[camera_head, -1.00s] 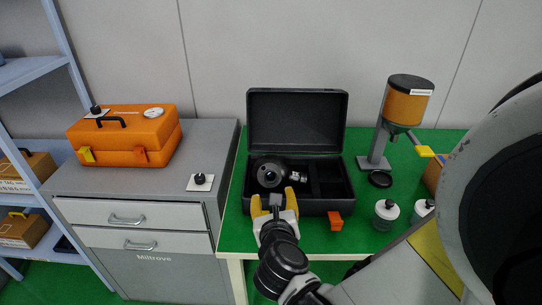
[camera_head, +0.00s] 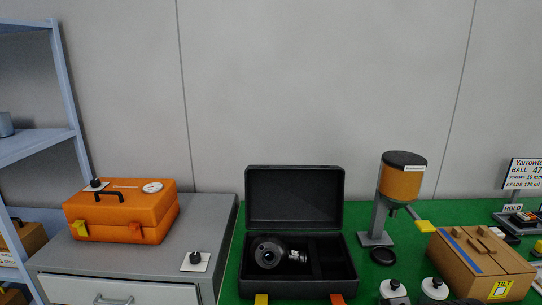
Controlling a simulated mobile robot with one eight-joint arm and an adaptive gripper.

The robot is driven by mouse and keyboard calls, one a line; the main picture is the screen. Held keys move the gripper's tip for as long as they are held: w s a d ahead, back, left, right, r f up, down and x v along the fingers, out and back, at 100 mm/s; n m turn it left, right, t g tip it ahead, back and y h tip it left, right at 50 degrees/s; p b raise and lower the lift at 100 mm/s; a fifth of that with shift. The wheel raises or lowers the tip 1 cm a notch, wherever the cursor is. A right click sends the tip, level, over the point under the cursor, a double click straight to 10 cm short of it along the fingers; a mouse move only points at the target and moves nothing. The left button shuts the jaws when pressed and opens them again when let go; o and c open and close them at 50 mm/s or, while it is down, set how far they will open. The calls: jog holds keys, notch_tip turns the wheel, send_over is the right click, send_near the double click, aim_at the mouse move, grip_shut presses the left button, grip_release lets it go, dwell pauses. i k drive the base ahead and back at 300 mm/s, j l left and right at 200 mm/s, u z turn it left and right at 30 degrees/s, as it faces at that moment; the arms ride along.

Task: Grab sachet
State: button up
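I cannot make out a sachet in this view. My gripper is not in view. An open black case (camera_head: 296,205) stands on the green table, its lid up. It holds a dark round device (camera_head: 268,252) with a silvery part on its right; the compartments to the right look dark and empty. A yellow latch (camera_head: 261,299) and an orange latch (camera_head: 337,299) show at its front, cut by the bottom edge.
An orange case (camera_head: 122,210) and a white plate with a black knob (camera_head: 195,261) are on the grey cabinet (camera_head: 212,225). Right of the black case are a dispenser (camera_head: 402,178), a black disc (camera_head: 383,257), white-topped jars (camera_head: 393,289), a cardboard box (camera_head: 482,265) and a sign (camera_head: 524,174).

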aim_at(497, 231)
jog(key=z, duration=1.4)
